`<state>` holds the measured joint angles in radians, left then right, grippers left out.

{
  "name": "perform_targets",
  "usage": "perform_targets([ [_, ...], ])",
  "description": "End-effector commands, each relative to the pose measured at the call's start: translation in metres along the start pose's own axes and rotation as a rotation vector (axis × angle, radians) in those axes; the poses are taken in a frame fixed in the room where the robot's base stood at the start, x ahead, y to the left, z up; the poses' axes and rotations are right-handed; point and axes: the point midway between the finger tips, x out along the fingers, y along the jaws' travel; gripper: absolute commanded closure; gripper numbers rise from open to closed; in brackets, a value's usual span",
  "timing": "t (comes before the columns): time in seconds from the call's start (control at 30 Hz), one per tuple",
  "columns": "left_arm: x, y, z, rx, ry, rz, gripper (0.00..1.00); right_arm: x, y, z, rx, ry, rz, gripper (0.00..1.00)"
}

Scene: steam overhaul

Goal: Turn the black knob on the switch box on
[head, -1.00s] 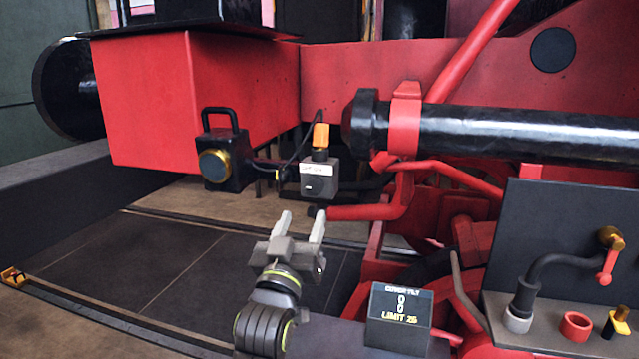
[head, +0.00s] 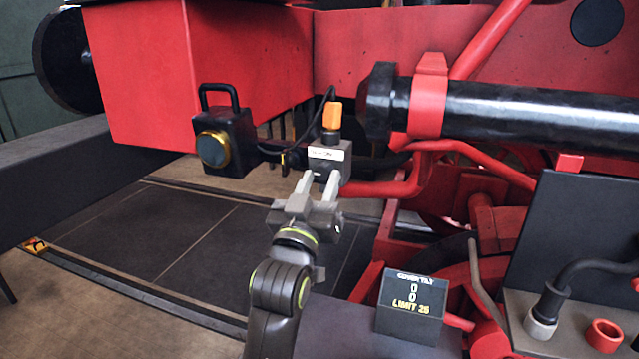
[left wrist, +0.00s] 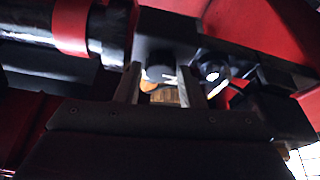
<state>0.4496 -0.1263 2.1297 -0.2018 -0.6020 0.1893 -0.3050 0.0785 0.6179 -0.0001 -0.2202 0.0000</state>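The switch box (head: 342,162) is a small grey box with a white label on its front and an orange piece on a dark stem on top, right of centre in the head view. My left gripper (head: 319,181) is open, its two pale fingers pointing up at the lower front of the box and overlapping it in the picture. They hide most of the black knob there. In the left wrist view, a dark round piece (left wrist: 160,73), seemingly the knob, shows between the open fingers (left wrist: 163,83). I cannot tell whether the fingers touch it. My right gripper is not in view.
A black lamp (head: 225,145) with a brass ring and handle is left of the box, linked by a cable. A black cylinder (head: 520,115) and red pipes are to the right. Dark floor panels (head: 150,235) are clear.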

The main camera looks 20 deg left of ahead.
Motion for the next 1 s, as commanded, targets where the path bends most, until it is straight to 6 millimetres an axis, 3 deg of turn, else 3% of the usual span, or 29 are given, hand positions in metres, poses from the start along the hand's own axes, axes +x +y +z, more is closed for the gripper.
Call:
perform_targets([
  [0.03, 0.0000, 0.0000, 0.0001, 0.000, 0.000, 0.000, 0.72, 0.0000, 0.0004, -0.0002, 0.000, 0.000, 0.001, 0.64],
  [0.2, 0.0001, 0.0000, 0.0003, 0.000, -0.001, 0.000, 0.93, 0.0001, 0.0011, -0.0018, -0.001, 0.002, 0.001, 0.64],
  [0.57, 0.0001, -0.0011, 0.0004, 0.059, -0.002, 0.024, 0.93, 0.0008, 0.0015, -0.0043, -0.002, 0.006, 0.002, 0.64],
  [1.0, 0.0002, -0.0056, 0.0001, 0.386, -0.012, 0.156, 0.93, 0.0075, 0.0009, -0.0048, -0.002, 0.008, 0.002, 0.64],
])
